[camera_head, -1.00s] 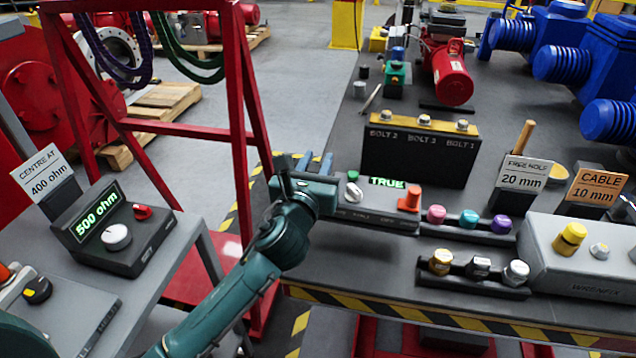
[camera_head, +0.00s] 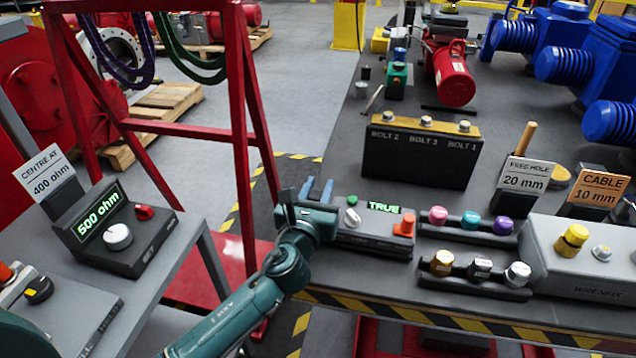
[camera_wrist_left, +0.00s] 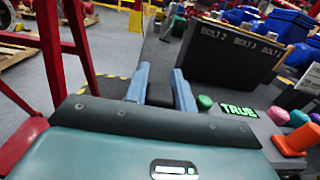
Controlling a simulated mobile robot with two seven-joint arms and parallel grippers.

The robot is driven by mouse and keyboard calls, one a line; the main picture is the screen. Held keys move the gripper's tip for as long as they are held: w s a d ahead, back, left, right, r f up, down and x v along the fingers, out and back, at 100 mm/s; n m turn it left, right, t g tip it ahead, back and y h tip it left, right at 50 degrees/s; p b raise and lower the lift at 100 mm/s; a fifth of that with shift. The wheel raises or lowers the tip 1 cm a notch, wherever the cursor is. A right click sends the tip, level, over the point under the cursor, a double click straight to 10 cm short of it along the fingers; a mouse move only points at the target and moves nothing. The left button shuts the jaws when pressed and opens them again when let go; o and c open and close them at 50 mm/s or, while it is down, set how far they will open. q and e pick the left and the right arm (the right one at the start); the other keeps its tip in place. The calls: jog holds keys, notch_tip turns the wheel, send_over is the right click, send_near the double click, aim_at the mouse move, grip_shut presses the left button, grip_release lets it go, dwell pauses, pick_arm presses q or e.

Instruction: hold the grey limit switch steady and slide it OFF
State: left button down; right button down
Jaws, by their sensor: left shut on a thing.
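The grey box (camera_head: 375,236), which I take for the limit switch, sits near the table's front-left corner. The gripper hides that end. In the left wrist view, a dark piece (camera_wrist_left: 166,95) lies between the two blue fingers, and the display (camera_wrist_left: 239,111) shows to their right. My right gripper is not in view.
A black BOLT block (camera_head: 418,155) stands behind the box. A rack of coloured knobs (camera_head: 470,236) and another rack (camera_head: 472,280) stand close on its right. A striped edge (camera_head: 420,316) runs along the front. A floor gap separates the left bench (camera_head: 175,262).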

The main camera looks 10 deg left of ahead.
pick_arm(q)
jog(key=shift+f, duration=0.5)
dwell(1.2)
